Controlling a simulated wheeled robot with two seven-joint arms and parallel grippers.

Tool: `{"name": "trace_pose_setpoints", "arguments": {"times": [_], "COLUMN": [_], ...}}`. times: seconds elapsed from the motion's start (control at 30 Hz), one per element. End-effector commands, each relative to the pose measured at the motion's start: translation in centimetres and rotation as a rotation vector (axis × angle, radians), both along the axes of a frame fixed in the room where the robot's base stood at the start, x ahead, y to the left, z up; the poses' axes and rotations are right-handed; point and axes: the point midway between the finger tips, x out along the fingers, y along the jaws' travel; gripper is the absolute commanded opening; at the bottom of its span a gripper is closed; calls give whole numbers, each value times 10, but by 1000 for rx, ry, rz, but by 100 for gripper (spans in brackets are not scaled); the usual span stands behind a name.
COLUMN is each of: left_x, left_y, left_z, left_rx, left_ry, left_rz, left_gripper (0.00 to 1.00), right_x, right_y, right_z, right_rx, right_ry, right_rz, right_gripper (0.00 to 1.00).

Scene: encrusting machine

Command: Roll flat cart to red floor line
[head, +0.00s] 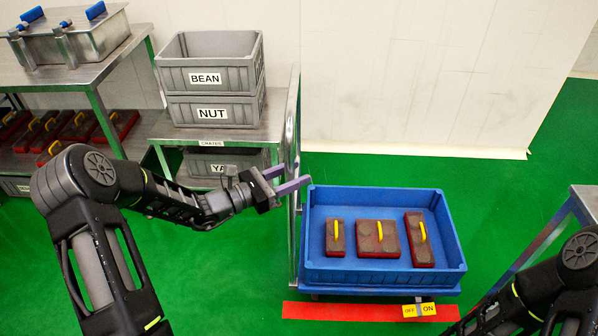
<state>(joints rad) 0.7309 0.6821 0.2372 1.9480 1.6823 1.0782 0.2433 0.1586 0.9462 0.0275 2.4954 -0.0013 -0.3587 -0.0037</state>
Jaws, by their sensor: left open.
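The flat cart carries a blue tray (384,275) and has an upright metal handle frame (292,120) at its left end. The red floor line (340,312) runs along the near side of the cart, just in front of the tray's front wall. My left gripper (296,176) is open, with its purple fingers at the handle frame. I cannot tell whether a post lies between the fingers or behind them. My right arm enters at the lower right, and its gripper is out of the picture.
Red-and-brown blocks with yellow handles (377,240) lie in the tray. A yellow OFF/ON label (418,310) is at its front. Grey crates (211,75) stand on a metal table (216,137) at left. Another metal frame (540,243) stands at right. Green floor is open behind the cart.

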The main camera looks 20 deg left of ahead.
Motion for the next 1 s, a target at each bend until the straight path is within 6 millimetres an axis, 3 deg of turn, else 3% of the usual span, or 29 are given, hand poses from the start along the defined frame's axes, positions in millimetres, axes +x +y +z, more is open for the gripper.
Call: {"name": "trace_pose_setpoints", "arguments": {"times": [0.4, 1.0], "left_x": [-44, -46], "left_y": [40, 41], "left_z": [1, -3], "left_rx": [0, 16], "left_ry": [-1, 3], "left_rz": [2, 3], "left_gripper": [44, 44], "right_x": [0, 0], "right_y": [0, 0], "right_z": [1, 1], "right_rx": [0, 0], "right_ry": [0, 0], "right_rz": [0, 0], "right_gripper": [94, 94]}}
